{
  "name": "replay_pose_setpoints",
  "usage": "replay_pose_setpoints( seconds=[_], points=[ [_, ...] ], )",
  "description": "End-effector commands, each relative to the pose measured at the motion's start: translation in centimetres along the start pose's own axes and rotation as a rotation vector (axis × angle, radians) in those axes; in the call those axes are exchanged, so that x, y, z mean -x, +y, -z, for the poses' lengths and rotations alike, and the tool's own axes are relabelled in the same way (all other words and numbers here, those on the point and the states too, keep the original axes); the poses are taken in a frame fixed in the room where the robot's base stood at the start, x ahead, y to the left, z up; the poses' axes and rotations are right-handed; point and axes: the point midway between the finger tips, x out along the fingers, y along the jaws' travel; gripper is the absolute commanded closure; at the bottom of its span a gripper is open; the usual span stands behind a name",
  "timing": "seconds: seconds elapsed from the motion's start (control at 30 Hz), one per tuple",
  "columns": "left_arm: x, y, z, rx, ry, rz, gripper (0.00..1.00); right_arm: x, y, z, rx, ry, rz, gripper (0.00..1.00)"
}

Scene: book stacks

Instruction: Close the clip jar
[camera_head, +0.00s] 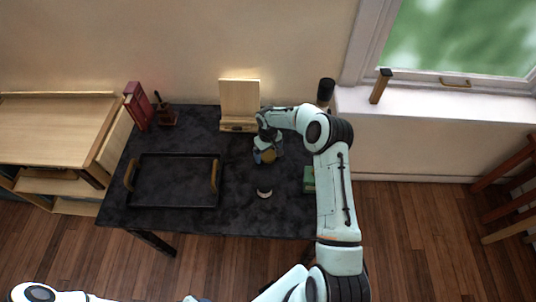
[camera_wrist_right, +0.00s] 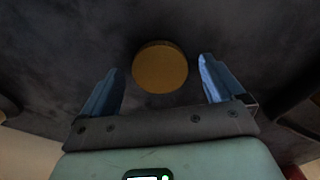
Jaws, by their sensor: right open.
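A round tan-brown disc (camera_head: 268,156) shows at my right gripper over the dark table; it looks like the top of the clip jar. It also shows in the right wrist view (camera_wrist_right: 160,67), centred just beyond the gap between the fingers. The jar's body and clip cannot be made out.
A black tray (camera_head: 176,204) with wooden handles lies on the table's left. Red books (camera_head: 138,106), a wooden stand (camera_head: 240,98) and a dark cylinder (camera_head: 326,91) stand at the back. A pale curved item (camera_head: 264,194) and a green item (camera_head: 309,180) lie nearer. The front middle is clear.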

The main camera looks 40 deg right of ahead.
Motion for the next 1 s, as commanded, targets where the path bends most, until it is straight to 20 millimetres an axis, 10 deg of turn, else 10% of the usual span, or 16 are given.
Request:
replay_pose_setpoints(
  seconds=[0.33, 0.5, 1.0],
  points=[
    [-0.04, -0.03, -0.04, 0.000, -0.001, 0.000, 0.57, -0.10, 0.01, -0.01, 0.000, 0.000, -0.001, 0.08],
    [-0.04, -0.03, -0.04, 0.000, -0.001, 0.000, 0.57, -0.09, 0.01, -0.01, 0.000, 0.000, -0.001, 0.64],
    [-0.10, -0.07, -0.08, 0.001, -0.001, 0.000, 0.57, 0.66, 0.03, 0.03, 0.000, 0.001, -0.002, 0.64]
  ],
)
